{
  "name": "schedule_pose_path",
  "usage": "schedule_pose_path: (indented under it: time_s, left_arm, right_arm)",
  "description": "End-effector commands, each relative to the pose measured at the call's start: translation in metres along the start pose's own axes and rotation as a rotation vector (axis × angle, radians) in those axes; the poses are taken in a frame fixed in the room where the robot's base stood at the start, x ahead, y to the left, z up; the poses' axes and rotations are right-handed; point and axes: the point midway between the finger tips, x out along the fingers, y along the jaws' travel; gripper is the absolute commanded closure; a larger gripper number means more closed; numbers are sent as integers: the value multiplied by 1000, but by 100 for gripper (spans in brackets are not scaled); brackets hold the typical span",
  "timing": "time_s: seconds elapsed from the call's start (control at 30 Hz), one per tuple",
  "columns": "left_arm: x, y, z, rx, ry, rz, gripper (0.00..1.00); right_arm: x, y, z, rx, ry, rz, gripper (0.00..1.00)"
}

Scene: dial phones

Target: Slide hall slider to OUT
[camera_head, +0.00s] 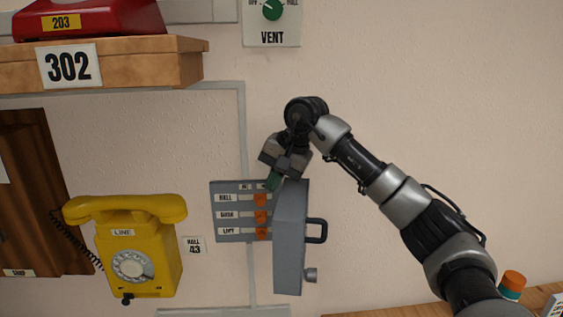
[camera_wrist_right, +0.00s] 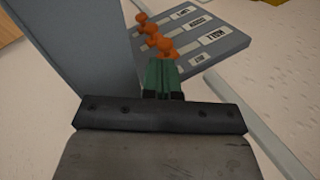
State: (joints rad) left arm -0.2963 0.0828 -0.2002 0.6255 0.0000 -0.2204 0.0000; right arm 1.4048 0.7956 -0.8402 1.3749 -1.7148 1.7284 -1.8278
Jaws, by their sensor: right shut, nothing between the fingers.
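The grey slider panel (camera_head: 232,207) is on the wall, with rows labelled HALL, and below it two more. The orange hall slider knob (camera_head: 260,199) is in the top row, at the right part of its slot. In the right wrist view the hall knob (camera_wrist_right: 168,49) is just beyond my fingertips. My right gripper (camera_head: 272,182) has green fingers, shut and empty, at the panel's upper right, close above the hall knob. I cannot tell whether they touch. Column labels above the knobs are too small to read surely. My left gripper is not in view.
An open grey cover (camera_head: 290,245) with a black handle (camera_head: 316,231) stands out from the wall right of the panel, close to my gripper. A yellow phone (camera_head: 130,245) hangs at left. A wooden shelf (camera_head: 120,66) and VENT switch (camera_head: 272,38) are above. Wall at right is clear.

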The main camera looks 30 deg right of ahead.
Motion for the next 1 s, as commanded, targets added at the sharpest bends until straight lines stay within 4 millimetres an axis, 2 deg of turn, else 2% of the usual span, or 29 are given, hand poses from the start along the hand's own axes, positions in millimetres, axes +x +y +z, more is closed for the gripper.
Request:
schedule_pose_path:
  time_s: [0.1,0.23,0.63,0.9,1.0]
  left_arm:
    - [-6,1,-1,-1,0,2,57]
    - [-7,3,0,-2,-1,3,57]
    - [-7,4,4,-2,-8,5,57]
    - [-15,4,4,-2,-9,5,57]
    - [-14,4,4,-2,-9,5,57]
  right_arm:
    - [15,0,0,0,-1,2,100]
    - [24,0,0,0,0,0,100]
    - [28,-1,0,-1,0,-1,100]
    - [39,-29,12,-2,0,-1,100]
    - [41,-30,12,0,1,-1,100]
